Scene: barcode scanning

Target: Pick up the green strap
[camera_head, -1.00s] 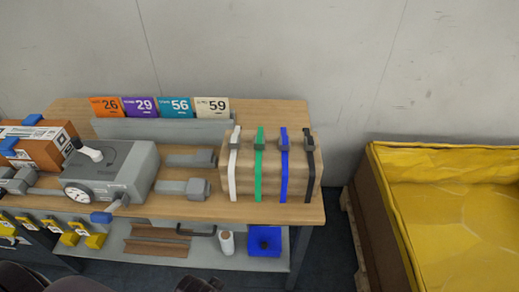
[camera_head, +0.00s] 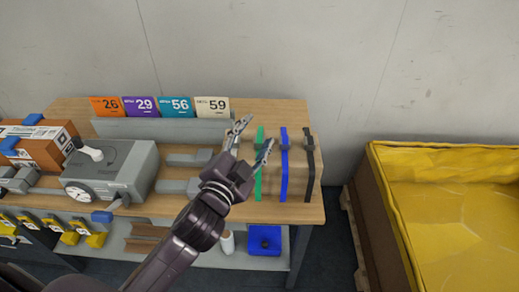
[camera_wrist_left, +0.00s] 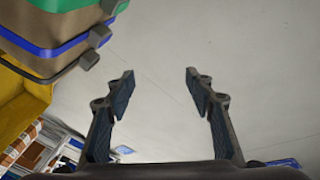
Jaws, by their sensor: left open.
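The green strap (camera_head: 259,165) is wrapped around a brown box (camera_head: 271,188) at the right end of the workbench, between the blue strap and the white strap's place. My left gripper (camera_head: 255,135) is open and empty in front of the box, its fingers on either side of the green strap in the picture. It hides the white strap and part of the green one. In the left wrist view, my left gripper (camera_wrist_left: 160,80) has its fingers apart with only wall between them. The green strap (camera_wrist_left: 62,5) shows at the top left, outside the fingers. My right gripper is not seen.
A blue strap (camera_head: 284,170) and a black strap (camera_head: 310,165) are also on the box. A grey machine (camera_head: 115,175) and numbered cards (camera_head: 175,106) stand to the left. A yellow-lined bin (camera_head: 450,200) is at the right.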

